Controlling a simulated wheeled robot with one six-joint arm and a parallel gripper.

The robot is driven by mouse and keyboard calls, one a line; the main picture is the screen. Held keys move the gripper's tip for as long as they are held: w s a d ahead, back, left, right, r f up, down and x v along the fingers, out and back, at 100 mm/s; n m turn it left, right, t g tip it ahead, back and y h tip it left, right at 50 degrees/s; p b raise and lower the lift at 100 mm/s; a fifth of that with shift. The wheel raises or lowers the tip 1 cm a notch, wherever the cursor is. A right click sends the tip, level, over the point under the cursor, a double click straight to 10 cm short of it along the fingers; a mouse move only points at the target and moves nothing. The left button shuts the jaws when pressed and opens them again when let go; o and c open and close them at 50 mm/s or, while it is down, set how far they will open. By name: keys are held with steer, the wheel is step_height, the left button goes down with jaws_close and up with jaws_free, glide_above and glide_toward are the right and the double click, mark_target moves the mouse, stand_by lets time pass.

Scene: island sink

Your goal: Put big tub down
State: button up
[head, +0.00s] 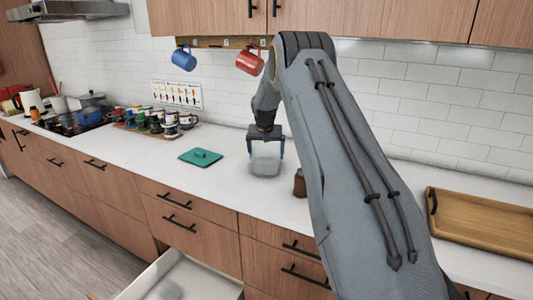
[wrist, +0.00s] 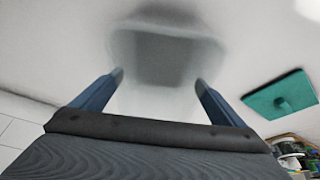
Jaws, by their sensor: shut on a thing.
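The big tub (head: 265,163) is a clear, greyish, see-through container. In the head view it is between the fingers of my gripper (head: 266,146), over the white counter. In the wrist view the tub (wrist: 165,55) shows between and beyond the two blue fingertips of my gripper (wrist: 158,80), which grip its near part. The gripper is shut on the tub. The tub looks upright and very near the counter top; I cannot tell whether its base touches it.
A teal lid-like square with a knob (head: 201,157) lies left of the tub. A brown jar (head: 299,183) stands to the right, partly behind my arm. Several cups (head: 170,124) stand at the back left. A wooden tray (head: 490,225) lies far right. A drawer (head: 185,278) is open below.

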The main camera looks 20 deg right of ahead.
steer(key=o, duration=0.8)
steer(key=shift+f, duration=0.15)
steer(key=shift+c, duration=0.2)
steer(key=b+v, duration=0.4)
steer(key=v, duration=0.8)
steer(key=s+a+f+n+g+y, duration=0.1)
steer(key=s+a+f+n, duration=0.25)
steer(key=s+a, duration=1.1)
steer(key=s+a+f, duration=0.2)
steer(key=s, duration=0.7)
steer(key=s+a+f+n+g, duration=0.1)
steer(key=s+a+f, duration=0.1)
steer(key=s, duration=0.7)
steer(key=s+a+f+n+y, duration=0.1)
steer(key=s+a+f, duration=0.2)
steer(key=s, duration=0.6)
steer(key=shift+f+g, duration=0.4)
steer(key=shift+a, duration=0.1)
